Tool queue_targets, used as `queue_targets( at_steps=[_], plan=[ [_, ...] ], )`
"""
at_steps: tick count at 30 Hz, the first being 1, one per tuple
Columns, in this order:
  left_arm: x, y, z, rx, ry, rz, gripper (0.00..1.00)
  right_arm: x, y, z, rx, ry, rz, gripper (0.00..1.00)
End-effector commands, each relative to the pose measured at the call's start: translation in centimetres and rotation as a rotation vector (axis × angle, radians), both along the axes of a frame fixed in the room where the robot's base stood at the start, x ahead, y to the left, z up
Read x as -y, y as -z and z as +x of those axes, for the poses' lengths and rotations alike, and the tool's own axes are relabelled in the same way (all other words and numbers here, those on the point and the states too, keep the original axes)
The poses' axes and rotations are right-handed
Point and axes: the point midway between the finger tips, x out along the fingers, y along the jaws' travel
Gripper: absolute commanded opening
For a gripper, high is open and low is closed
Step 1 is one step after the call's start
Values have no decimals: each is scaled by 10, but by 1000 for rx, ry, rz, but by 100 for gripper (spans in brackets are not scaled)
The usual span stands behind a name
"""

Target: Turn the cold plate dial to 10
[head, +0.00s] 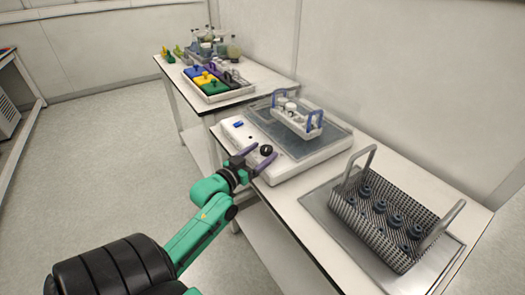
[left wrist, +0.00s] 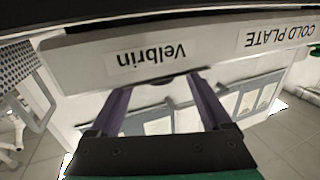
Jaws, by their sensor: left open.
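The cold plate (head: 300,165) is a white box with a grey top plate, standing on the near bench. Its black dial (head: 266,150) sits on the sloped front panel, with a blue switch (head: 238,124) further left. My left gripper (head: 256,158) is open and empty, its purple fingers close to the front panel by the dial. I cannot tell whether they touch it. In the left wrist view my gripper (left wrist: 157,90) spreads below the upside-down front face, labelled "Velbrin" and "COLD PLATE" (left wrist: 279,36). The dial and its setting cannot be read there. My right gripper is not in view.
A white rack with blue handles (head: 297,118) stands on the cold plate. A grey mesh basket (head: 385,222) with dark round pieces sits in a metal tray at right. The far bench holds a tray of coloured blocks (head: 212,82) and glassware. The floor at left is clear.

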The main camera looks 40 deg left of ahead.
Motion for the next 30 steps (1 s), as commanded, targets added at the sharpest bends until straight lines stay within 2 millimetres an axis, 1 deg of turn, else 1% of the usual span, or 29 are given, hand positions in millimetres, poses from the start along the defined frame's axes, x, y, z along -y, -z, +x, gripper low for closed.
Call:
queue_targets(
  at_steps=[3, 6, 10, 11, 12, 14, 15, 16, 17, 23, 30],
  plan=[
    [0, -1, 8, 1, 0, 0, 82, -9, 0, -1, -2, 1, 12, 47],
    [0, 0, 9, -1, 1, 1, 82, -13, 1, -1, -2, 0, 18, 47],
    [0, 0, 9, 0, 1, 1, 82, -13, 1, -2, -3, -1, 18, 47],
    [0, 0, 9, 0, 1, 1, 70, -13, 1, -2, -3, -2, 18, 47],
    [0, 0, 9, 0, 1, 1, 55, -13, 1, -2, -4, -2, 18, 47],
    [0, 0, 9, 0, 0, 1, 32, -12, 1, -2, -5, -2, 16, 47],
    [0, 0, 9, 0, 0, 1, 17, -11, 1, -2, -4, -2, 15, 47],
    [0, 0, 9, 0, 0, 1, 5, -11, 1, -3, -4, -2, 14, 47],
    [0, 0, 9, 0, 0, 1, 0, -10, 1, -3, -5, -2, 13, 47],
    [0, 0, 9, -1, 9, 4, 0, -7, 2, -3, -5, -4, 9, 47],
    [-1, 3, 9, -4, 78, 11, 0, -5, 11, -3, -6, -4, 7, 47]
  ],
)
